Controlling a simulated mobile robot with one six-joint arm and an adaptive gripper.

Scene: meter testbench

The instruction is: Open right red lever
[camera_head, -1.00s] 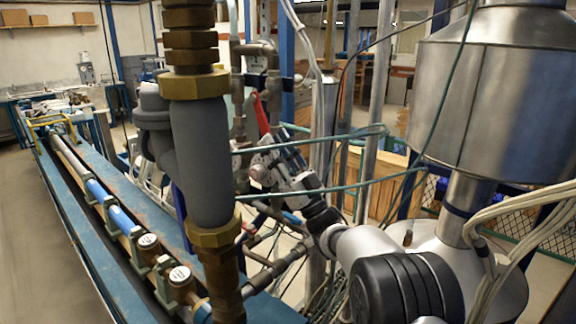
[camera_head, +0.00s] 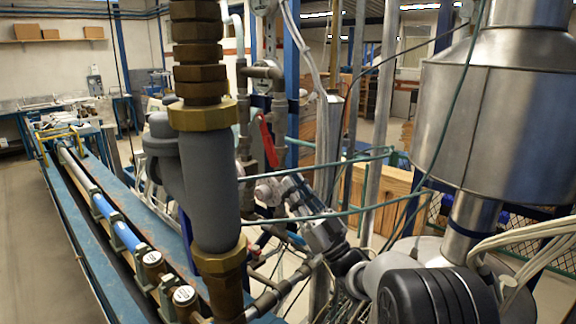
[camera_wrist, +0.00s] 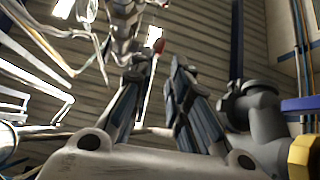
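A red lever (camera_head: 268,143) stands nearly upright on grey pipework, just right of the thick grey pipe, in the head view. In the wrist view, its red end (camera_wrist: 159,46) shows small beyond my fingers, in line with the gap between them. My gripper (camera_wrist: 157,78) has two dark fingers spread apart with nothing visible between them. In the head view my gripper (camera_head: 280,185) is below and slightly right of the lever, partly crossed by green cables. I cannot tell the depth gap exactly, but no contact shows. The lever's lower end is hidden or unclear.
The thick grey pipe (camera_head: 210,200) with brass fittings stands close left of the lever. A large metal vessel (camera_head: 495,110) is at right. A long blue bench (camera_head: 85,225) runs along the left.

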